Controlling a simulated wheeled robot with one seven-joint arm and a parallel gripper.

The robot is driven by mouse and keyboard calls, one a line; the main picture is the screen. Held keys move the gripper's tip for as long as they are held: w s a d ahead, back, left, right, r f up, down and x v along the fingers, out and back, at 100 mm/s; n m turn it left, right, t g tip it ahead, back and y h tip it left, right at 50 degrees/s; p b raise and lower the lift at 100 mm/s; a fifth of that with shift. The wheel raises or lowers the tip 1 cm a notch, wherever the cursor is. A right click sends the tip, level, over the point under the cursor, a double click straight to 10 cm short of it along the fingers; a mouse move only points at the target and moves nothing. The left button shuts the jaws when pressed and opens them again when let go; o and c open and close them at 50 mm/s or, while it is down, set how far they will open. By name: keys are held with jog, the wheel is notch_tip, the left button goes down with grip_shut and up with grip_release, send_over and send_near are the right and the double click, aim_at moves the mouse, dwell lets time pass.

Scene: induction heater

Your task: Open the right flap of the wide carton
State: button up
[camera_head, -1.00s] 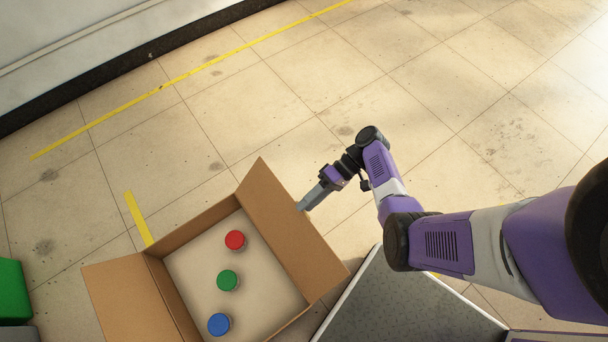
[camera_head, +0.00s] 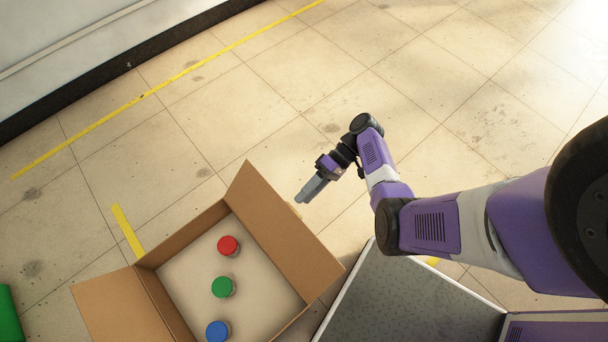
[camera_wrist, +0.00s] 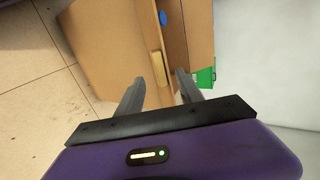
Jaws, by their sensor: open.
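The wide carton (camera_head: 172,240) is brown cardboard, open at the top. Its right flap (camera_head: 285,232) stands out from the right side, tilted outward; its left flap (camera_head: 115,305) is also folded outward. A small tan grip block (camera_head: 295,211) peeks from behind the right flap's outer edge; it shows in the wrist view (camera_wrist: 158,69) on the brown cardboard. My gripper (camera_head: 299,200) is just beyond that edge, apart from the flap as far as I can tell. In the wrist view its fingers (camera_wrist: 158,84) are spread and empty, with the block past the tips.
Inside the carton are a red can (camera_head: 229,246), a green can (camera_head: 223,287) and a blue can (camera_head: 217,331). A grey-topped surface (camera_head: 400,300) lies right of the carton. A green object (camera_head: 8,315) is at the left edge. The tiled floor behind is clear.

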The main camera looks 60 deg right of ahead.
jog(key=p+v, duration=0.2)
jog(key=v, duration=0.4)
jog(key=shift+d, duration=0.1)
jog(key=shift+c, duration=0.2)
